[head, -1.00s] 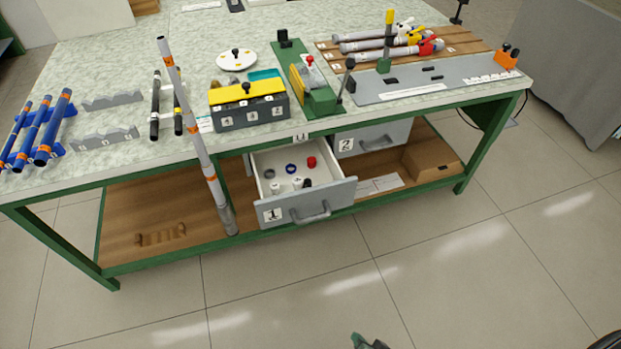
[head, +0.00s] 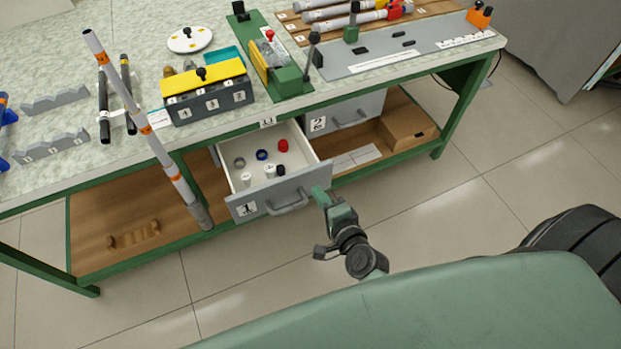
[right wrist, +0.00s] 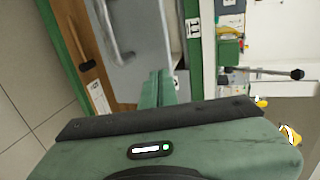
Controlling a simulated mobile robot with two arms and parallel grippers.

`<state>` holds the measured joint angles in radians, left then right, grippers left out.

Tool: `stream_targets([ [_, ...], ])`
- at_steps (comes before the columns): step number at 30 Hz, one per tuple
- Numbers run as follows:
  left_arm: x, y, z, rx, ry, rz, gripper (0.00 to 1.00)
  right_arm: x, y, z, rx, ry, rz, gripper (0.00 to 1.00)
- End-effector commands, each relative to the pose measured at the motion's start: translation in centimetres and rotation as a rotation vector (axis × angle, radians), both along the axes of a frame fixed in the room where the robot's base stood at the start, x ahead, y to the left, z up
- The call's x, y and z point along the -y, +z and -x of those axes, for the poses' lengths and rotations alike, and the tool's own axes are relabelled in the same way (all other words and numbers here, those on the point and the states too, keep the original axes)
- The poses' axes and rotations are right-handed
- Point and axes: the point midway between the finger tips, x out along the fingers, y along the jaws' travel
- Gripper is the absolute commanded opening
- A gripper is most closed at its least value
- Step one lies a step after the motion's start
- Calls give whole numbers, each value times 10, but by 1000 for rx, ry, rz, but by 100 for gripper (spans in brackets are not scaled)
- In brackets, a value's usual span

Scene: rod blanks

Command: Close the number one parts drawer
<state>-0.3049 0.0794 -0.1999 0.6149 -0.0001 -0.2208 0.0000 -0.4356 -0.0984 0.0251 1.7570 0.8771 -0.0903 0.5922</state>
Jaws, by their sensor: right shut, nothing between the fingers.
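The number one drawer (head: 262,201) sticks out of the bench, pulled open. It has a grey front with a "1" label and a bar handle (head: 288,206). Rings, a red cap and small white and black parts lie inside it. My right gripper (head: 319,192) is shut and empty, its tips by the right end of the drawer front. I cannot tell whether they touch it. In the right wrist view the shut fingers (right wrist: 160,88) point toward the bench, with a drawer handle (right wrist: 108,30) beyond them. My left gripper is not in view.
The number two drawer (head: 345,113) is beside it on the right, apparently shut. A cardboard box (head: 405,128) stands on the lower shelf. A striped rod (head: 150,130) leans against the bench left of the open drawer. The floor in front is clear.

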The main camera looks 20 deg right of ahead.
Motion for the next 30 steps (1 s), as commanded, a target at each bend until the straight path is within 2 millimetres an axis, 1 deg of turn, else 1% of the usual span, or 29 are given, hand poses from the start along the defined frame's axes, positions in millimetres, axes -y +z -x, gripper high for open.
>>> stream_targets([
  [1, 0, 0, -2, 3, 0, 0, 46, -1, -3, -11, 1, 0, 0, 0],
  [3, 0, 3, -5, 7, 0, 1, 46, -1, -3, -24, 1, 1, -1, 0],
  [6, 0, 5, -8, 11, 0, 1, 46, -2, -3, -37, 1, 0, -1, 0],
  [9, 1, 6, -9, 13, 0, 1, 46, -2, -4, -47, -1, 0, 0, 0],
  [13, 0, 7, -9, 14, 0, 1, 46, -2, -5, -53, -1, 1, 1, 0],
  [24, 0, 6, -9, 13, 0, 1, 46, -2, -5, -54, -1, 1, 1, 0],
  [28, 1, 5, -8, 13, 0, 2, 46, 4, -5, -59, 0, 2, 2, 0],
  [30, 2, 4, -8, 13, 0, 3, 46, 12, -5, -66, 2, 0, 3, 0],
])
